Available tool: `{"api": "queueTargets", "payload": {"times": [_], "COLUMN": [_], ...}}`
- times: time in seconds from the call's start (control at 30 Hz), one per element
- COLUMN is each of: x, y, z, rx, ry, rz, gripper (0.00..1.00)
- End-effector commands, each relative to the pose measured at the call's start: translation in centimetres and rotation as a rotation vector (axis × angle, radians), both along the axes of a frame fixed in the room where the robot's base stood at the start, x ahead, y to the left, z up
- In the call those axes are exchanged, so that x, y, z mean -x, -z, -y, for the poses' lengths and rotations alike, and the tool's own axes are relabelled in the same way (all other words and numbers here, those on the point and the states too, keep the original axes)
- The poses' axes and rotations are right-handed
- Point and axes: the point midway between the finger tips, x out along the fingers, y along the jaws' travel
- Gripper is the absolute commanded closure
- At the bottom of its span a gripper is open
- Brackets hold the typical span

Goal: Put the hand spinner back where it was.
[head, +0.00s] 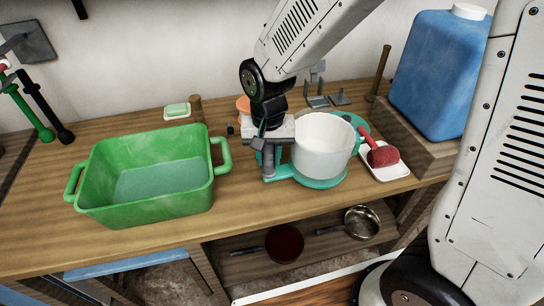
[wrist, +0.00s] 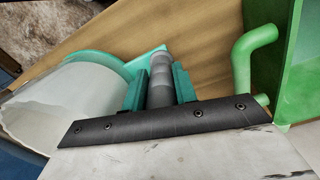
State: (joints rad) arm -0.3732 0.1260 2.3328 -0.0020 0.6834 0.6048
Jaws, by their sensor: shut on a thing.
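The hand spinner is a white drum (head: 322,148) on a teal base (head: 318,183), with a grey upright grip (head: 269,165) at its left. It is upright at the middle of the wooden counter; I cannot tell whether its base touches the wood. My gripper (head: 268,150) is at the left of the drum. In the wrist view, the jaws (wrist: 160,88) are shut around the grey grip (wrist: 160,65), with the white drum (wrist: 60,105) to the left. My wrist and jaws hide part of the spinner's left side.
A green basin (head: 150,185) with water stands left on the counter (head: 240,215). A red brush (head: 382,155) lies on a white tray (head: 388,172) close at right. A blue jug (head: 435,75) stands beyond it. Soap (head: 177,110) lies behind. Pans (head: 284,243) are on the shelf below.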

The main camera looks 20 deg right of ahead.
Motion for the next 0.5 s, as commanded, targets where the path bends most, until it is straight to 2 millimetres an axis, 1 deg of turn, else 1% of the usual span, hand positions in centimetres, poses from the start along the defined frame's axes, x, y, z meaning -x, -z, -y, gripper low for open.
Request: {"api": "queueTargets", "payload": {"times": [0.03,0.1,0.27,0.37,0.4,0.5], "x": [-0.7,-1.3,-2.1,-3.0,-2.8,-2.7], "y": [0.1,0.1,0.2,0.3,1.2,2.9], "z": [0.4,0.7,0.9,1.5,1.4,1.4], "rx": [0.0,0.0,0.0,0.0,0.002,0.002], "ry": [0.003,0.001,-0.001,0.0,-0.002,-0.003], "rz": [0.0,0.0,0.0,0.0,-0.005,-0.005], "gripper": [1.0,1.0,1.0,1.0,1.0,1.0]}}
